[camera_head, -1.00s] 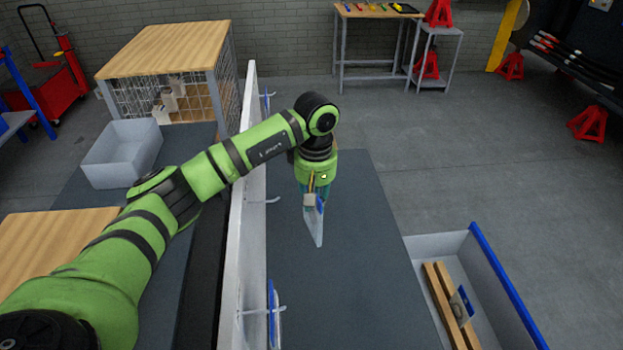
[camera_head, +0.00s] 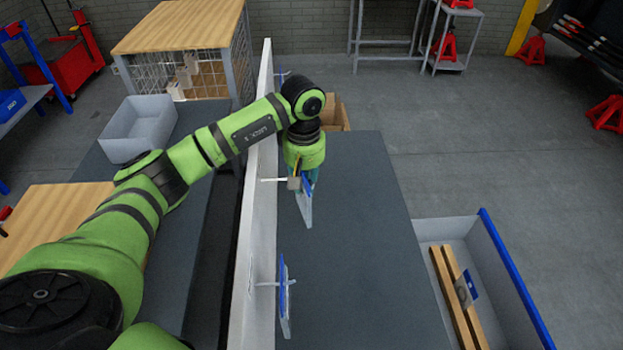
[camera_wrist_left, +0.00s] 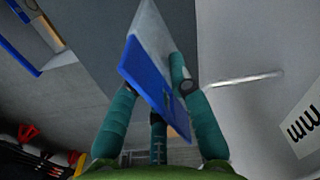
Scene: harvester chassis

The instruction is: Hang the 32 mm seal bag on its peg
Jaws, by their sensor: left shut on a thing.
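My left gripper (camera_head: 303,182) is shut on a seal bag (camera_head: 305,208), a clear bag with a blue header. It holds the bag beside the white upright board (camera_head: 259,215). In the left wrist view the bag (camera_wrist_left: 145,75) stands tilted between my teal fingers (camera_wrist_left: 160,95). A pale peg (camera_head: 271,180) sticks out from the board toward the bag. In the wrist view the peg (camera_wrist_left: 235,79) lies right of the bag, with its tip apart from it. The bag's size marking cannot be read. My right gripper is not in view.
Another blue-headed bag (camera_head: 284,305) hangs on a nearer peg (camera_head: 265,284). A further peg (camera_head: 283,73) is at the board's far end. A blue-edged bin (camera_head: 519,290) with wooden bars stands at the right. A cardboard box (camera_head: 336,113) is behind my gripper.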

